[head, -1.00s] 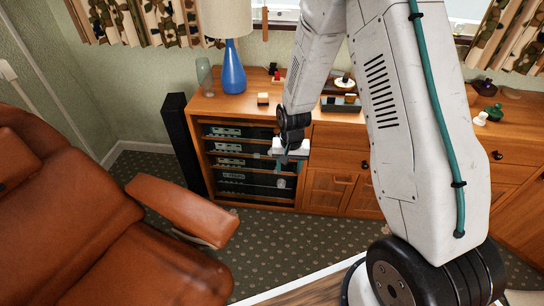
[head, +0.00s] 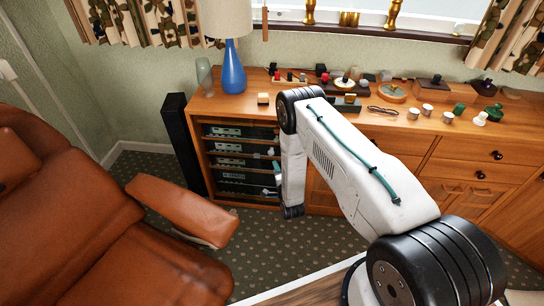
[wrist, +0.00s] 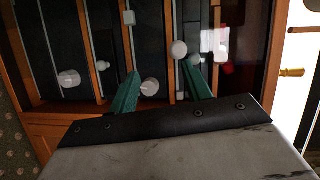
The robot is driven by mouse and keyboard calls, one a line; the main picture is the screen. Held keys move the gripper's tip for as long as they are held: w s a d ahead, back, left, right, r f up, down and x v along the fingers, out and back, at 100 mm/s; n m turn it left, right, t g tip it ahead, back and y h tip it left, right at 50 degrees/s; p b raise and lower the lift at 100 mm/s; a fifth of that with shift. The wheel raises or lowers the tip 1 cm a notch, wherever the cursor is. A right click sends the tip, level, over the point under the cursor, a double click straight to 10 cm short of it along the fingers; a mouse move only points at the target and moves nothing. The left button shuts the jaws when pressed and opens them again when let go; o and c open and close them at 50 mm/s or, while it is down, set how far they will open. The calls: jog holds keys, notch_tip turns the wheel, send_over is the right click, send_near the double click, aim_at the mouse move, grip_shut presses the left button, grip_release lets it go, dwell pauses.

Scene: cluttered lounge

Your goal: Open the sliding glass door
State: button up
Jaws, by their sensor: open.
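The dark glass front (head: 232,160) covers the wooden cabinet bay at the left of the long sideboard. Several stacked audio units show behind it. The glass also fills much of the wrist view (wrist: 235,75), with bright and reddish reflections. The fingers point at the cabinet front, among pale round knobs. I cannot tell whether they touch the glass. In the head view my arm hides most of the gripper near the bay's right side. No separate door handle is clear.
The sideboard top (head: 455,112) carries a blue lamp (head: 233,72), a glass vase (head: 205,78) and several small items. A black tower speaker (head: 183,143) stands left of the cabinet. A brown leather armchair (head: 90,225) fills the lower left. Carpet (head: 275,245) is free before the cabinet.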

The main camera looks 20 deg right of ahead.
aim_at(272, 154)
jog(key=shift+m+t, duration=0.6)
jog(key=shift+m, duration=0.1)
jog(key=w, duration=0.2)
jog(key=w+r, duration=0.1)
jog(key=w, duration=0.2)
jog(key=w+r, duration=0.1)
jog(key=w, duration=0.1)
jog(key=shift+w+d, duration=0.35)
jog(key=shift+w, duration=0.05)
grip_shut()
